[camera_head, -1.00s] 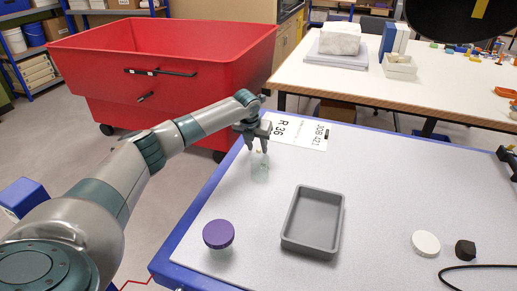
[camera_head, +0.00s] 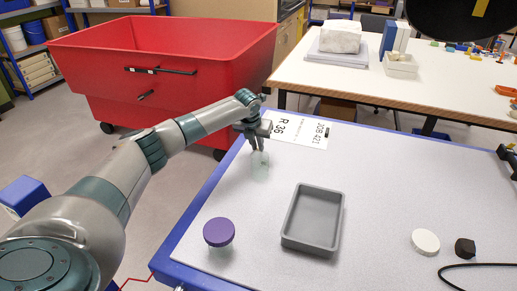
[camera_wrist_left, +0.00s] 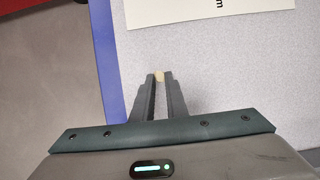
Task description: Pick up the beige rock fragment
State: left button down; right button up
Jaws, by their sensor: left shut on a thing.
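The beige rock fragment (camera_wrist_left: 159,76) shows as a small pale piece between the fingertips in the left wrist view. My left gripper (camera_head: 258,147) points down near the far left edge of the worktable and is shut on the fragment; it also shows in the left wrist view (camera_wrist_left: 160,82). In the head view the fingers hide the fragment. My right gripper is not in view.
On the worktable (camera_head: 390,185) are a grey open tray (camera_head: 312,250), a clear jar with purple lid (camera_head: 218,233), a white disc (camera_head: 425,242), a dark lump (camera_head: 465,249) and a printed sheet (camera_head: 300,131). A red bin (camera_head: 180,90) stands behind left.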

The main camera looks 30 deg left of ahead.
pick_arm(q)
jog(key=shift+r, duration=0.1)
jog(key=shift+r+b, duration=0.35)
jog(key=shift+r, duration=0.15)
notch_tip(320, 180, up, 2)
jog(key=shift+w+r+b, duration=0.1)
jog(key=shift+r+b, duration=0.1)
jog(key=shift+b, duration=0.4)
jog(key=d+r+b, duration=0.3)
jog(key=d+r, duration=0.4)
jog(key=d, duration=0.4)
jog(key=shift+s+d+r, duration=0.25)
jog(key=shift+s+d, duration=0.05)
jog(key=shift+d, duration=0.05)
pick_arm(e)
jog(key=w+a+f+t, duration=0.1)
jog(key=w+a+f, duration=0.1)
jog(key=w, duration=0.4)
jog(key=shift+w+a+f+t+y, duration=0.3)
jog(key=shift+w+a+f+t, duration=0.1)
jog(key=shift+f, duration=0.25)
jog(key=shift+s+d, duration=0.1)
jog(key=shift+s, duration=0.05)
